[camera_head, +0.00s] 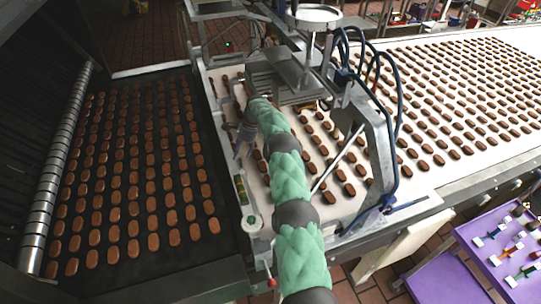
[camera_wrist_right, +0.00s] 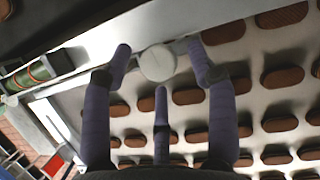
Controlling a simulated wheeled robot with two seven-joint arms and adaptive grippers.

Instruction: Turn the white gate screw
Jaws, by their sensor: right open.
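The white gate screw (camera_wrist_right: 158,63) shows in the right wrist view as a round, pale disc at the edge of the white belt. My right gripper (camera_wrist_right: 160,78) is open, with one finger to the left of the screw, one to the right and a third below it in the picture. I cannot tell whether any finger touches it. In the head view my right gripper (camera_head: 240,138) reaches down at the belt's left edge, at the end of my green-sleeved arm. I cannot make out the screw beside it there. My left gripper is not in view.
Brown biscuits lie in rows on the white belt (camera_head: 425,190) and the dark belt (camera_head: 222,248). A metal machine frame (camera_head: 375,130) with dark blue hoses stands right of my arm. A green vial (camera_head: 240,190) sits on the rail. A purple tray (camera_head: 470,238) is lower right.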

